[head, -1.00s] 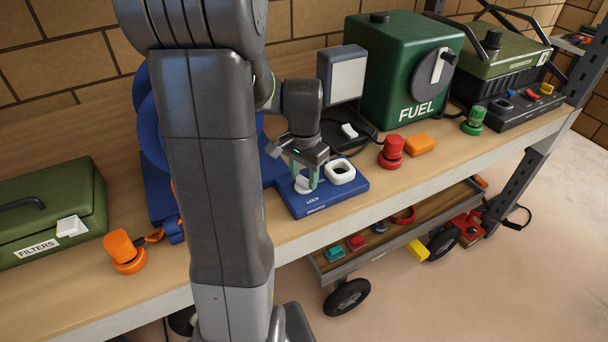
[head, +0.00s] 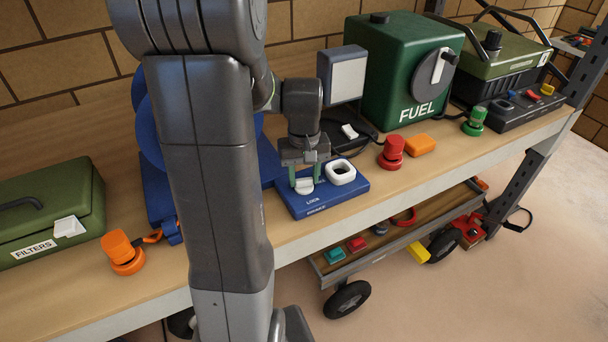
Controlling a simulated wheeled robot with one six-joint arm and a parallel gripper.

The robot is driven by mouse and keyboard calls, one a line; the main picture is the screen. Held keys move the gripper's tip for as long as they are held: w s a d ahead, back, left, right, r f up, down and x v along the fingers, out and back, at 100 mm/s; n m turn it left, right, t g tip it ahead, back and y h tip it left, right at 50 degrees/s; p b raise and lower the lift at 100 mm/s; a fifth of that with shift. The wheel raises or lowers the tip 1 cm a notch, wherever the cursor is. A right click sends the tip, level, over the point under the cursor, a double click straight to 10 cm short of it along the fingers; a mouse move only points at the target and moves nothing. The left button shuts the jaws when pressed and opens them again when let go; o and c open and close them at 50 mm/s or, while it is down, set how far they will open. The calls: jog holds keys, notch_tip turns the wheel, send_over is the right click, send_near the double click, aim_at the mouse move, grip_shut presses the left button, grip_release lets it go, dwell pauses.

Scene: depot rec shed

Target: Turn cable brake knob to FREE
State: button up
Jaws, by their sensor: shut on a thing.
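The cable brake knob (head: 304,187) is a small white knob on a blue base plate (head: 330,205) at the front of the bench. The plate carries white lettering that looks like LOCK, with a second word too small to read surely. My gripper (head: 305,178) points down with its greenish fingers shut on the white knob, one on each side. A white square ring (head: 341,171) stands on the plate just right of the knob. Behind it is a blue reel (head: 150,110), mostly hidden by my arm.
A lamp with a square white panel (head: 347,75) stands behind the plate. A red knob-like piece (head: 392,152), an orange block (head: 420,144) and a green FUEL tank (head: 405,75) are to the right. A green FILTERS box (head: 50,212) and orange plug (head: 122,252) are left.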

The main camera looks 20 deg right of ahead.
aim_at(304, 179)
jog(key=shift+n, duration=1.3)
jog(key=o, duration=1)
notch_tip(304, 179, up, 14)
jog(key=shift+f+b, duration=0.1)
jog(key=shift+b, duration=0.3)
notch_tip(304, 179, down, 14)
jog(key=shift+r+p, duration=0.1)
jog(key=shift+p, duration=0.2)
